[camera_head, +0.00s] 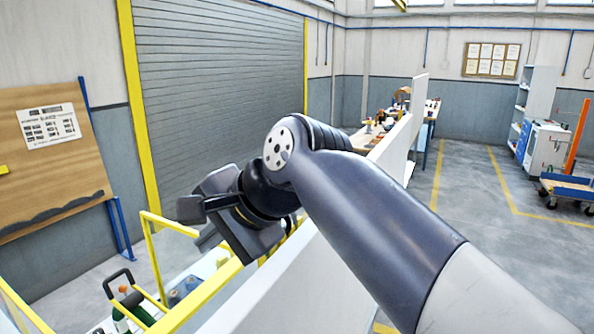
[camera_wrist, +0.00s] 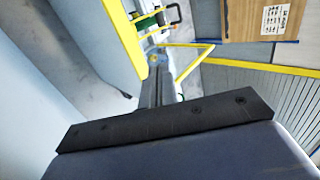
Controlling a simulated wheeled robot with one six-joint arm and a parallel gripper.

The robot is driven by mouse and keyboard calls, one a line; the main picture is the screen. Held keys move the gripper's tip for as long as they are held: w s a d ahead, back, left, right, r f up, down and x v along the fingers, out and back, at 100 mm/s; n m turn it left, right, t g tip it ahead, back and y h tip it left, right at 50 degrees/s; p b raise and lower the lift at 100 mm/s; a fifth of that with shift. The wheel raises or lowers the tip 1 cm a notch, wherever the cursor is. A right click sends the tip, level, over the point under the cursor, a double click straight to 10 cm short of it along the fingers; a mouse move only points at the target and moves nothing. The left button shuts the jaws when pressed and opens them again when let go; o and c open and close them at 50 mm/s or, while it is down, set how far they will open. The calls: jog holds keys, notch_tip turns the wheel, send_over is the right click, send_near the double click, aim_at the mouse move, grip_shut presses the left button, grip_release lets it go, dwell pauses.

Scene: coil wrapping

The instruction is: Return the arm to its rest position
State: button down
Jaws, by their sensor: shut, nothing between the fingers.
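My arm reaches from the lower right of the head view to the middle, bent at a dark joint. My gripper (camera_head: 197,208) is at the left end of the arm, in the air above a white panel and yellow rails. In the wrist view, my gripper (camera_wrist: 158,85) points away from the camera, with its narrow fingers together. It is shut and empty. The wrist housing hides part of the scene behind it.
A white panel (camera_head: 305,290) and yellow rail (camera_head: 205,293) lie below my arm. A cluttered table (camera_head: 372,135), shelf (camera_head: 537,95) and blue cart (camera_head: 570,190) are farther back. The right-hand floor is largely open.

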jog(key=v, duration=1.4)
jog(key=shift+r+b, duration=0.2)
jog(key=shift+b, duration=0.2)
jog(key=shift+w+d, duration=0.1)
jog(key=shift+d, duration=0.15)
